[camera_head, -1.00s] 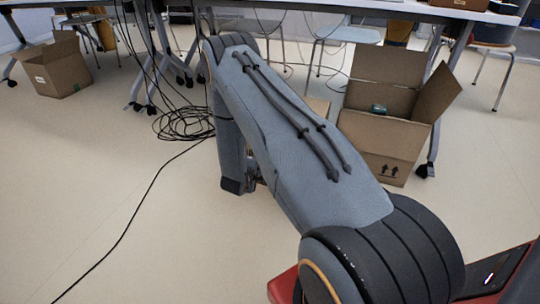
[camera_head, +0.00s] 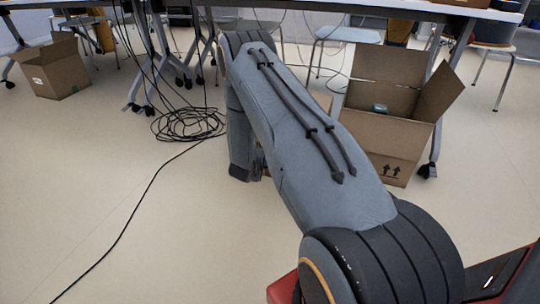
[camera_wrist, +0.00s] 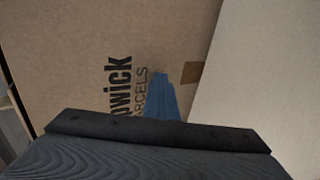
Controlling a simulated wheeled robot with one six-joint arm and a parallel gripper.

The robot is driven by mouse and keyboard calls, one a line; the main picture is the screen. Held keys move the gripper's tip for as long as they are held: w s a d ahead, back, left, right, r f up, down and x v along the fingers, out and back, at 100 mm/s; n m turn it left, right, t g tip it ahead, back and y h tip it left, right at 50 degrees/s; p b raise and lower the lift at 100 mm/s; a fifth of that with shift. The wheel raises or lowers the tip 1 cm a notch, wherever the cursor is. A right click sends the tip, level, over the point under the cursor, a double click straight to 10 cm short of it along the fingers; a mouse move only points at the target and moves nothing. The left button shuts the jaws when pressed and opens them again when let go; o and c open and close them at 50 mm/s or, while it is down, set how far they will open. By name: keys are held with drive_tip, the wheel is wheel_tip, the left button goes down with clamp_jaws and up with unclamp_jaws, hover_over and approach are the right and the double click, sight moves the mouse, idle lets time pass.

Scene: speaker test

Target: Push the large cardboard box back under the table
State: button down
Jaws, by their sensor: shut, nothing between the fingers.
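The large cardboard box (camera_head: 388,140) stands on the floor at the right in the head view, flaps open, two arrows printed on its side. A table leg with a castor stands at its right edge. In the wrist view, a brown cardboard face (camera_wrist: 75,65) with dark lettering ending "wick" and "ARCELS" fills much of the picture, close in front. My gripper (camera_wrist: 158,125) shows as a dark shut shape along the bottom of the wrist view, with nothing in it. In the head view my forearm hides most of it, left of the box. Contact with the cardboard cannot be told.
A white table (camera_head: 380,8) spans the back, with chairs (camera_head: 345,35) under it. Black cables (camera_head: 188,124) lie coiled on the floor left of my arm. A smaller open box (camera_head: 58,72) stands far left. The floor at front left is clear except for one cable.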

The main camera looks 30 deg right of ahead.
drive_tip(key=shift+w+d+b, duration=0.5)
drive_tip(key=shift+w+d, duration=0.3)
drive_tip(key=shift+d, duration=0.3)
drive_tip(key=shift+w+d+b, duration=0.45)
drive_tip(key=shift+w+d, duration=0.35)
drive_tip(key=shift+d, duration=0.25)
drive_tip(key=shift+a, duration=0.1)
drive_tip(key=s+a+p, duration=0.4)
drive_tip(key=s+a, duration=0.1)
drive_tip(key=a, duration=0.1)
drive_tip(key=shift+a, duration=0.15)
drive_tip(key=shift+w, duration=0.1)
